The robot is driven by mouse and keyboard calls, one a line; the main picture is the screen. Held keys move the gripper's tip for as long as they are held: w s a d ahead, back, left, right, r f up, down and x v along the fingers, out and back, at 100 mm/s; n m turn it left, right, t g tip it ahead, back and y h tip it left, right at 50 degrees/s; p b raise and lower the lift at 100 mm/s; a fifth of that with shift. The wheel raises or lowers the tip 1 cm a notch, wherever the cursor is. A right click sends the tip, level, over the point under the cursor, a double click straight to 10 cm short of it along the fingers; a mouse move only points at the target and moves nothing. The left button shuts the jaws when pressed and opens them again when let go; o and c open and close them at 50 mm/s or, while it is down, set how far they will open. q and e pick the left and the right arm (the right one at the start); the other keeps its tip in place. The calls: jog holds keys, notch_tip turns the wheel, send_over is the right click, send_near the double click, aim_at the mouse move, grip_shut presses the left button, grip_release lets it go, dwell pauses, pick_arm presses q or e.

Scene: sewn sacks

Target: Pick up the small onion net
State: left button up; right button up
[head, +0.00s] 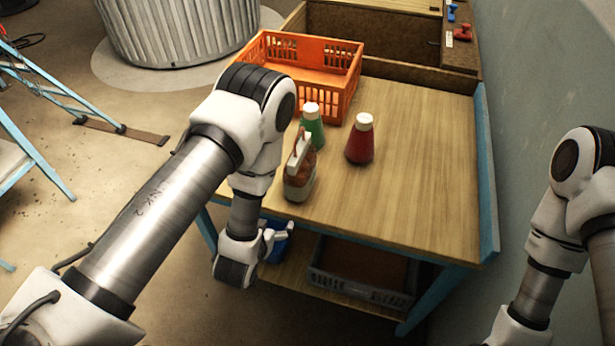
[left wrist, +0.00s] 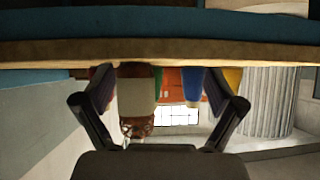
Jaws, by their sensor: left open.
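The small onion net (head: 299,172) stands on the table near its front left edge. It is reddish brown with a pale label and a loop on top. In the left wrist view, which looks upside down, the net (left wrist: 137,92) shows beyond the table edge, between the open fingers but apart from them. My left gripper (head: 279,233) is open and empty, just off the table's front left edge. It also shows in the left wrist view (left wrist: 161,115). My right arm is at the right of the head view; its gripper is out of frame.
A green bottle (head: 312,128) stands just behind the net, and a red bottle (head: 360,142) to its right. An orange crate (head: 345,92) is at the back left. The table's right half (head: 425,170) is clear. A grey crate (head: 360,290) sits on the lower shelf.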

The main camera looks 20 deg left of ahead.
aim_at(294, 182)
pick_arm(q)
jog(key=w+d+r+t, duration=0.1)
jog(key=w+r+t, duration=0.1)
jog(key=w+d+r+t+h, duration=0.1)
jog(key=w+r+t, duration=0.1)
jog(key=r, duration=0.1)
jog(key=w+d+r+t+b, duration=0.1)
jog(key=w+d+r+t, duration=0.1)
jog(key=shift+w+r+t+h, duration=0.3)
jog(key=shift+w+r+t, duration=0.1)
jog(key=shift+m, duration=0.3)
jog(key=w+p, duration=0.1)
jog(key=w, duration=0.2)
jog(key=w+p, duration=0.1)
jog(key=w, duration=0.3)
jog(key=shift+w+a+r, duration=0.15)
jog(key=shift+c, duration=1.4)
jog(key=c, duration=1.5)
pick_arm(e)
jog(key=shift+a+r, duration=0.2)
jog(key=shift+a, duration=0.1)
